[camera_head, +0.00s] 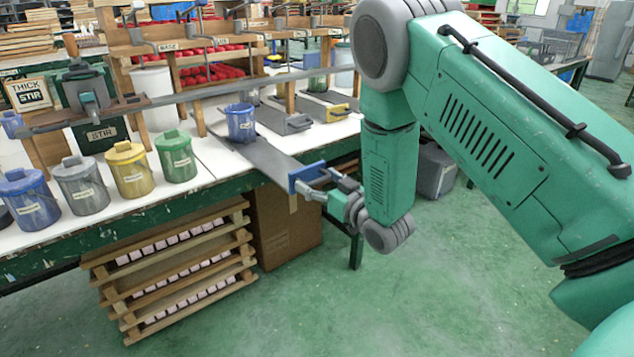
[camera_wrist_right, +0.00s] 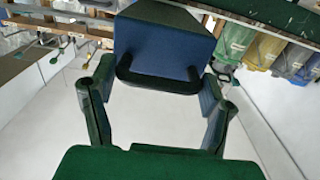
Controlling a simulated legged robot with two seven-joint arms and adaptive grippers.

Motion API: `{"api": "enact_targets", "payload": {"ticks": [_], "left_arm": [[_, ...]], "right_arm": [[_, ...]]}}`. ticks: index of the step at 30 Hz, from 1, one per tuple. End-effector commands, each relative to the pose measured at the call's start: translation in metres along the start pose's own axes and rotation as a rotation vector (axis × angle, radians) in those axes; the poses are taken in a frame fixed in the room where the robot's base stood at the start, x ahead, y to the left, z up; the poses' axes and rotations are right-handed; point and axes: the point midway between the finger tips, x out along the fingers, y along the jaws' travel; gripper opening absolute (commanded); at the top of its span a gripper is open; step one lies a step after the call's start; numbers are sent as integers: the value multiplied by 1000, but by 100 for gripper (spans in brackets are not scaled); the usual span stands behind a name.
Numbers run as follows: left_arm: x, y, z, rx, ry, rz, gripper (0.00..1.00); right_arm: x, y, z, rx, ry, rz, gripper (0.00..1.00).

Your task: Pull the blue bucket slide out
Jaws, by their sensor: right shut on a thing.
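The blue bucket slide is a flat grey board (camera_head: 262,155) with a blue front plate (camera_head: 307,176). It reaches out past the table's front edge, with the blue bucket (camera_head: 240,122) standing upright towards its back. My right gripper (camera_head: 338,187) is at the front plate, shut on the slide's handle. In the right wrist view the blue plate (camera_wrist_right: 165,38) and its black handle (camera_wrist_right: 158,84) sit between the fingers of my right gripper (camera_wrist_right: 158,90). My left gripper is out of view.
Slides with grey (camera_head: 298,124) and yellow (camera_head: 338,113) fronts lie farther back on the white table. Blue, grey, yellow and green lidded buckets (camera_head: 176,158) line the table's left front. A wooden rack (camera_head: 180,270) and cardboard box (camera_head: 285,225) stand below. Floor in front is clear.

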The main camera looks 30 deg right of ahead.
Motion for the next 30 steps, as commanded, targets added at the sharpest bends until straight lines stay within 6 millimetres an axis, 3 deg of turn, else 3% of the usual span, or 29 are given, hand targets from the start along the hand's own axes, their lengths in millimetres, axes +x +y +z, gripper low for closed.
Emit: {"api": "enact_targets", "payload": {"ticks": [3,4,12,16,30], "left_arm": [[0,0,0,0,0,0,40],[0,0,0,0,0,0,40],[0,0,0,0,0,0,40],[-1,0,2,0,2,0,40],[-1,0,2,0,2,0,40]], "right_arm": [[-4,2,3,0,-9,6,18],[-4,2,3,0,-9,6,80],[-2,1,3,0,-8,3,80],[-10,1,3,1,-9,3,80],[-102,3,3,3,-10,7,80]]}}
